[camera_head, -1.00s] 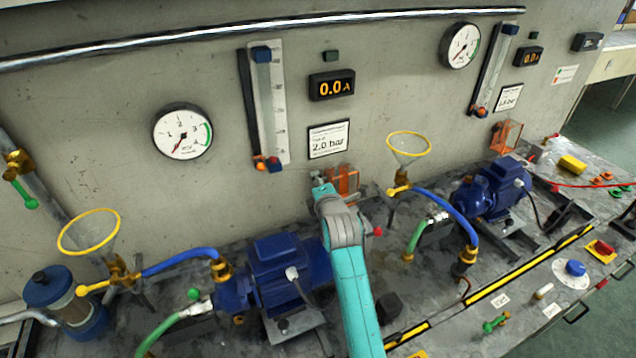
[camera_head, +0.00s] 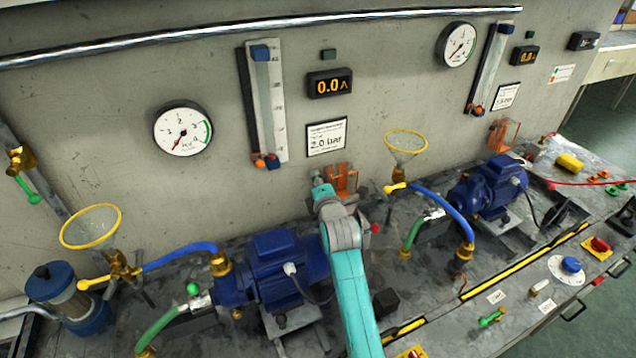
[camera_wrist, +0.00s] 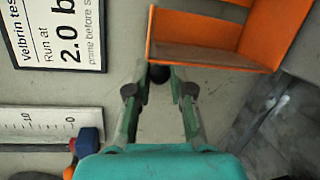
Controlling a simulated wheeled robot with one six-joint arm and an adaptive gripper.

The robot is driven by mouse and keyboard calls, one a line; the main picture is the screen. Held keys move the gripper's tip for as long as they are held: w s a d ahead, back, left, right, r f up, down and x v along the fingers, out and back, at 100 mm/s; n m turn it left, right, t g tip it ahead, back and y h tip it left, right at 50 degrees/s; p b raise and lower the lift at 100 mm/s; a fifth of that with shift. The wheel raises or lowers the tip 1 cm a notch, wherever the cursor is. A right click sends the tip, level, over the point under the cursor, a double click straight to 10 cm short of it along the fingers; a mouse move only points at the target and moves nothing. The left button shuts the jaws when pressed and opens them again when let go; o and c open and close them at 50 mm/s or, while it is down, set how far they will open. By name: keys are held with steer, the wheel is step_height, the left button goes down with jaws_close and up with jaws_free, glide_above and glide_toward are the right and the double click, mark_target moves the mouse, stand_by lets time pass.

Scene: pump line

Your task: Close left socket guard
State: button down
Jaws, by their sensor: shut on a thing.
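The left socket guard (camera_head: 346,179) is a see-through orange box low on the wall, under the 2.0 bar label and just beyond my gripper (camera_head: 324,192). In the wrist view the guard (camera_wrist: 208,32) is an orange, open-sided box at the upper right. The fingers of my gripper (camera_wrist: 159,78) reach toward its lower left corner. Whether the knob is joined to the guard I cannot tell. My arm hides part of the area below the guard in the head view.
A blue pump (camera_head: 276,262) stands left of my arm, with a yellow-rimmed funnel (camera_head: 407,142) to the right. A red ball knob (camera_head: 376,228) is close to my wrist. A second orange guard (camera_head: 505,133) is farther right. A scale (camera_wrist: 45,124) is on the wall.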

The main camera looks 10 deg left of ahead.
steer(key=shift+s+d, duration=0.15)
steer(key=shift+s, duration=0.1)
steer(key=c, duration=1.3)
jaws_free()
steer(key=v, duration=1.2)
steer(key=shift+f, duration=0.2)
